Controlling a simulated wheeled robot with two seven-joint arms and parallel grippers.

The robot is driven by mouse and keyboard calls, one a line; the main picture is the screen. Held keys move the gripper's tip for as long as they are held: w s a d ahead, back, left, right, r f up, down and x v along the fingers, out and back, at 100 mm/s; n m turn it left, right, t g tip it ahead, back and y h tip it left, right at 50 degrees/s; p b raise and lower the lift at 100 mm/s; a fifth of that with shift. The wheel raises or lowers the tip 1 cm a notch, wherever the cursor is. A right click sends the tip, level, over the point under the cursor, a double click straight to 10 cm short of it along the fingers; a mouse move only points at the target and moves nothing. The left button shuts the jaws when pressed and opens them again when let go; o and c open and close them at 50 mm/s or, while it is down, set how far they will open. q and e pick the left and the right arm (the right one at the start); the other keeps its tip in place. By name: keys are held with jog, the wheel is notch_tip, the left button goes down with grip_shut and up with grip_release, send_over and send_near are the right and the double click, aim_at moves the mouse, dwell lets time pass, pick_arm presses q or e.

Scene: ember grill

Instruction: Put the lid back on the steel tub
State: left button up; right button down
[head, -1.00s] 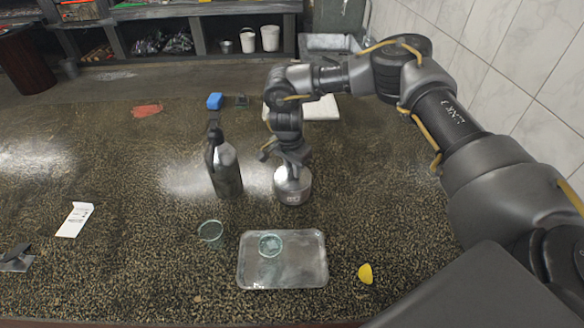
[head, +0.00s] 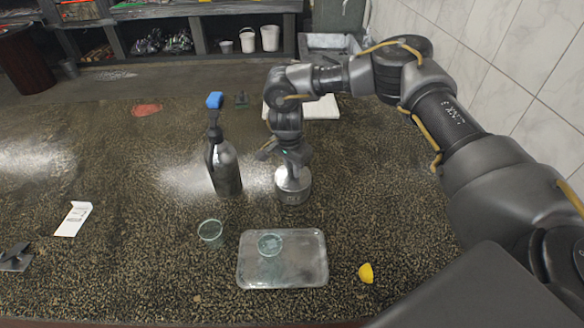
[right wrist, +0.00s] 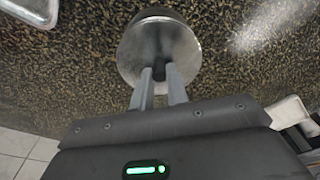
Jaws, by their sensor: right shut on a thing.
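The steel tub (head: 292,194) is a short, round metal container standing upright on the speckled counter, just behind the tray. My right gripper (head: 293,170) points down over its top. In the right wrist view my right gripper (right wrist: 161,72) has its two fingers closed on a small dark knob in front of a round shiny steel lid (right wrist: 150,40). The lid is at the tub's top; whether it sits fully on the rim cannot be told, as the gripper hides part of it. My left gripper is not in view.
A metal tray (head: 303,270) with a clear round dish, another clear cup (head: 210,231) and a yellow lemon piece (head: 366,273) are in front. A blue sponge (head: 214,100) is behind. Counter right of the tub is clear.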

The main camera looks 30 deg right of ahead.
jog(key=c, duration=0.8)
grip_release()
jog(key=shift+r, duration=0.2)
jog(key=shift+r+p, duration=2.1)
jog(key=shift+r, duration=1.25)
grip_shut()
